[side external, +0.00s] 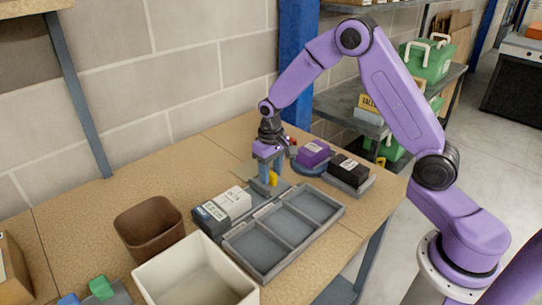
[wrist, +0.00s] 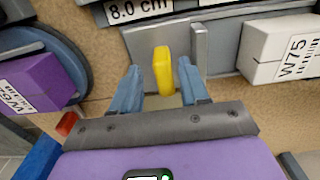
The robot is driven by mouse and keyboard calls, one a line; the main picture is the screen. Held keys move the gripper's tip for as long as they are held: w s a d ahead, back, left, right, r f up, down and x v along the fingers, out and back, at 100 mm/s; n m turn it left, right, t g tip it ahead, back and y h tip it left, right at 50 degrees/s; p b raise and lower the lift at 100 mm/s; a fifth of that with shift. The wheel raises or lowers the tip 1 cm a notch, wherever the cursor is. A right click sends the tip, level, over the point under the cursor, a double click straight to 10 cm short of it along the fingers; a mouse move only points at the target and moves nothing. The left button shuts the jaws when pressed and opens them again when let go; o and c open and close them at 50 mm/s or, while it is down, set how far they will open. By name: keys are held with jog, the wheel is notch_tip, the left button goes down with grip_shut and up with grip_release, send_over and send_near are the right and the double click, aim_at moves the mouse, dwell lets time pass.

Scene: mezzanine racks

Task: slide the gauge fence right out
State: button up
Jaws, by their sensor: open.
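The gauge fence shows in the wrist view as a grey metal piece (wrist: 145,45) with an upright yellow handle (wrist: 163,72). It stands beside a grey part labelled 8.0 cm (wrist: 135,10). My gripper (wrist: 160,68) is open, with one blue finger on each side of the handle and a visible gap to each. In the side view my gripper (side external: 268,176) points down at the handle and partly hides the fence.
The grey compartment tray (side external: 234,246) is empty in front. A white block (side external: 234,201) and a dark block (side external: 210,218) stand beside it. A purple block (side external: 314,153) and a black block (side external: 350,170) stand at right. A brown bin (side external: 148,224) and white bin (side external: 165,284) stand at left.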

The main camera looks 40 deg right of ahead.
aim_at(271, 171)
notch_tip(271, 171, up, 17)
dwell(0.5)
jog(key=s+a+n, duration=0.3)
jog(key=s, duration=0.5)
jog(key=s+a+n, duration=0.3)
jog(key=s+a, duration=0.1)
jog(key=s, duration=0.4)
jog(key=s+d+f+n, duration=0.2)
jog(key=s+n, duration=0.1)
jog(key=s, duration=0.6)
jog(key=s+d+f+n, duration=0.2)
jog(key=s+n, duration=0.1)
jog(key=s, duration=0.5)
jog(key=shift+s+n, duration=0.3)
jog(key=shift+s, duration=0.05)
